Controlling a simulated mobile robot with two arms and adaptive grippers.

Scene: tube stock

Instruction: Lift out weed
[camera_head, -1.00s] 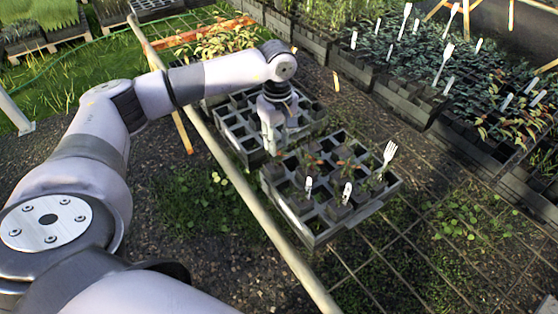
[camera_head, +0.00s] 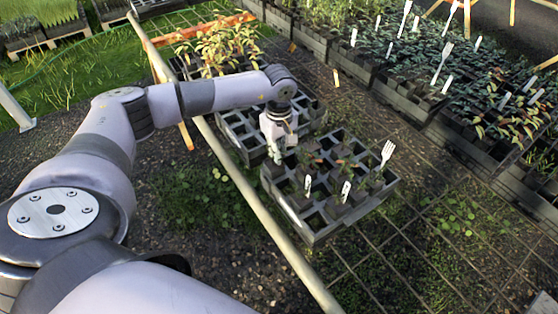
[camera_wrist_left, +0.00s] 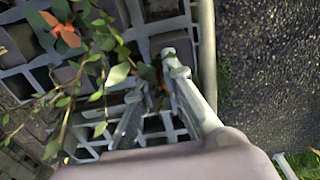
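The front grey cell tray (camera_head: 318,236) holds several dark pots with small green seedlings and orange-brown leaves. I cannot tell which plant is the weed. My left gripper (camera_head: 276,158) points down at this tray's far left corner. In the left wrist view, its two fingers (camera_wrist_left: 152,78) look spread apart over tray cells, with nothing visibly held between them. A leafy green plant (camera_wrist_left: 98,58) with an orange leaf (camera_wrist_left: 62,30) is left of the fingers and partly overlaps the view of the tray. The right gripper is not in view.
A second grey tray (camera_head: 238,128), with mostly empty cells, stands behind. A pale rail (camera_head: 262,212) runs along the trays' left side. White labels (camera_head: 346,190) and a white fork-shaped marker (camera_head: 387,153) stick up from the front tray. Crates of plants (camera_head: 405,92) line the back right.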

